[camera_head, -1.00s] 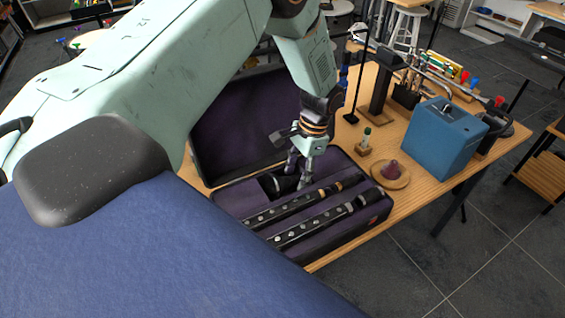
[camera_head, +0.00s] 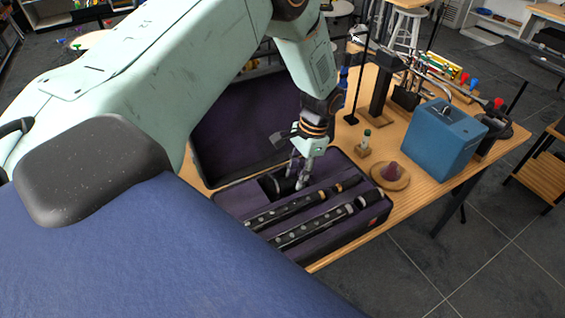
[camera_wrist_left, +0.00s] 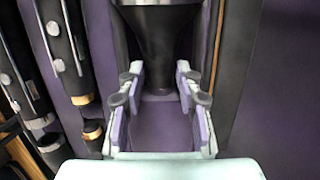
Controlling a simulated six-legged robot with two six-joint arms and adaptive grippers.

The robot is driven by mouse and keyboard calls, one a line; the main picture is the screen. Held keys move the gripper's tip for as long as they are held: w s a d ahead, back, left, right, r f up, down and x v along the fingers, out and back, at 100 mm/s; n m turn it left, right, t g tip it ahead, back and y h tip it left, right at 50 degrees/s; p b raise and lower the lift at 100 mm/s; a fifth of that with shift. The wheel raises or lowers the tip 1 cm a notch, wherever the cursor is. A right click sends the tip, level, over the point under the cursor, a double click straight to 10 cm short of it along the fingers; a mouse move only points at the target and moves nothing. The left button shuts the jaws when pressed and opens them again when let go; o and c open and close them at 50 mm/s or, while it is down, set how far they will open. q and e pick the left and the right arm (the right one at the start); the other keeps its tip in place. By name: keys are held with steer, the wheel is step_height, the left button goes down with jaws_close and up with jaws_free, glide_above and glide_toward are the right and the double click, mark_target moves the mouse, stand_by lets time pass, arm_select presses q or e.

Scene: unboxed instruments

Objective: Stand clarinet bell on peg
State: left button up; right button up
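The black clarinet bell (camera_head: 274,186) lies in a compartment of the open instrument case (camera_head: 345,236). The left wrist view also shows the bell (camera_wrist_left: 158,38), its wide end at the top and its narrow end towards me. My left gripper (camera_head: 296,176) is down in the case at the bell. In the left wrist view its fingers (camera_wrist_left: 160,78) are apart on either side of the bell's narrow end, and I cannot tell whether they touch it. The peg (camera_head: 393,171) is a dark reddish cone on a round wooden base, right of the case. My right gripper is not in view.
Two black clarinet joints (camera_head: 300,206) (camera_head: 318,225) lie in the case's front slots. A blue box (camera_head: 440,140), a small bottle on a wooden block (camera_head: 364,149) and a thin black stand (camera_head: 356,95) are on the wooden table (camera_head: 412,192). The case lid stands open behind.

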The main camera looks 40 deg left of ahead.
mark_target(297, 178)
arm_select(q)
jaws_close()
steer(key=shift+p+v, duration=0.8)
stand_by(0.8)
steer(key=shift+s+r+p, duration=0.2)
steer(key=shift+r+p, duration=1.7)
steer(key=shift+r, duration=0.2)
